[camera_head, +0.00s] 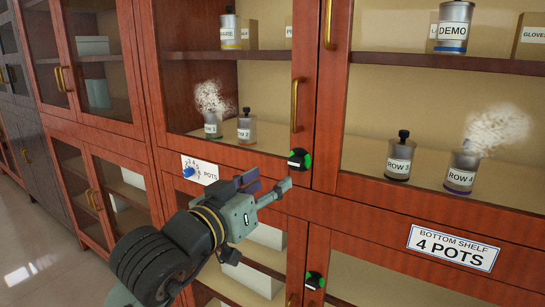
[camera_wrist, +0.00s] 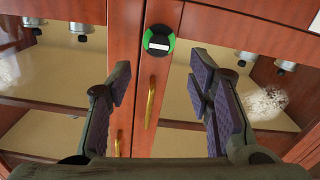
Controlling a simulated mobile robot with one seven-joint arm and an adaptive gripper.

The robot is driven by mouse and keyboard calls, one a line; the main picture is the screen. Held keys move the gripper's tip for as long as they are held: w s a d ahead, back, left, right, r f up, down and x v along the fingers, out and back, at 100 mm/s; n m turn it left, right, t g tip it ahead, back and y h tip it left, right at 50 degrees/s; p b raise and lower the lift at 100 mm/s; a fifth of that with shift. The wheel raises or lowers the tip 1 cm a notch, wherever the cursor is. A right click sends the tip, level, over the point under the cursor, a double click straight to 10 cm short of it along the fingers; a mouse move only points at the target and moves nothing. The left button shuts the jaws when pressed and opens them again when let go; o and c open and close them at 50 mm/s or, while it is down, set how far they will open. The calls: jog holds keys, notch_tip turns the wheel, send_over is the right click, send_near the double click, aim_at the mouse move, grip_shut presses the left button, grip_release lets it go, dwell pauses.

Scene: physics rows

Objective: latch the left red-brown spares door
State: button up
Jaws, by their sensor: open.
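The left red-brown door (camera_head: 225,143) is a glazed upper cabinet door and looks flush with its frame. Its brass handle (camera_head: 295,105) is on its right stile. Below that handle is a round black and green latch (camera_head: 299,159). In the wrist view, which is upside down, the latch (camera_wrist: 159,40) shows a white bar and sits above the handle (camera_wrist: 150,100). My gripper (camera_head: 268,187) is open and empty, left of and below the latch, in front of the cabinet. In the wrist view its padded fingers (camera_wrist: 160,85) are apart, with the handle showing between them.
Behind the glass stand ROW 1 (camera_head: 211,127) and ROW 2 (camera_head: 246,128) pots; ROW 1 steams. ROW 3 (camera_head: 399,160) and steaming ROW 4 (camera_head: 462,172) are behind the right door. A second latch (camera_head: 314,281) is below.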

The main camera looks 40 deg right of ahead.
aim_at(294, 164)
jog(key=p+x, duration=0.2)
jog(key=x, duration=0.6)
jog(key=shift+d+r, duration=0.15)
jog(key=shift+d, duration=0.25)
jog(key=shift+w+d, duration=0.35)
jog(key=shift+d, duration=0.3)
jog(key=shift+c, duration=0.2)
grip_shut()
